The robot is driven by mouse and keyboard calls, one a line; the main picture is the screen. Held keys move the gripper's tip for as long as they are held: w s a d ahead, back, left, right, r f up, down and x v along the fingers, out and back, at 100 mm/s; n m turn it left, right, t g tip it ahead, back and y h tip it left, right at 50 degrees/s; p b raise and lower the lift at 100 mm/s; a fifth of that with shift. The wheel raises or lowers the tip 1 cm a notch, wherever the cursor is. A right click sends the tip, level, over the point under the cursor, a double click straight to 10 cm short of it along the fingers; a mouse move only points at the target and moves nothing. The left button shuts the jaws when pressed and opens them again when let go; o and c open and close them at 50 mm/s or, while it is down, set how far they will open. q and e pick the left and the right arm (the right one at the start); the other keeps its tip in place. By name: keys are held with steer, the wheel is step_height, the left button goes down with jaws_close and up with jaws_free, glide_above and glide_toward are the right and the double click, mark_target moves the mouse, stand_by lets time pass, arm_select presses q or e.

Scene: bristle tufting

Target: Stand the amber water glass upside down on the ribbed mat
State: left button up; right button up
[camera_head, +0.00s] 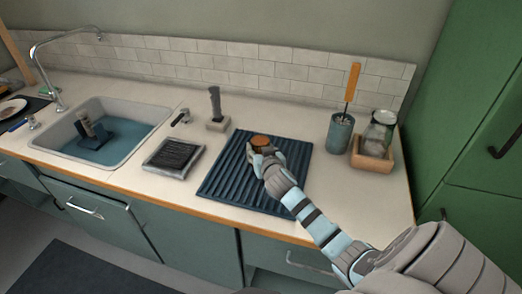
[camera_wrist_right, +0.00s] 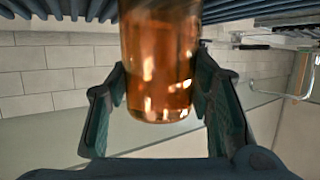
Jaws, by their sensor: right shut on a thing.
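The amber water glass (camera_head: 261,142) is over the back middle of the dark ribbed mat (camera_head: 222,177). My right gripper (camera_head: 260,156) is shut on the glass from the front. In the right wrist view, which is upside down, the amber glass (camera_wrist_right: 160,60) stands between the two fingers of my right gripper (camera_wrist_right: 160,105). Its rounded, closed-looking end points away from the ribbed mat (camera_wrist_right: 65,8). Its other end runs out of the frame on the mat side, so I cannot tell whether it touches the mat. My left gripper is not in view.
A sink (camera_head: 135,120) is at the left. A dark-topped tray (camera_head: 173,157) and a brush in a holder (camera_head: 216,122) stand left of the mat. At right are a blue-grey cup (camera_head: 340,133) with an orange-handled tool and a jar (camera_head: 380,128) in a wooden box (camera_head: 371,160).

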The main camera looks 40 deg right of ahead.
steer(key=shift+f+b, duration=0.3)
steer(key=shift+f, duration=0.05)
stand_by(0.6)
steer(key=o, duration=1.4)
steer(key=shift+s, duration=0.1)
steer(key=v, duration=1.2)
steer(key=shift+f, duration=0.1)
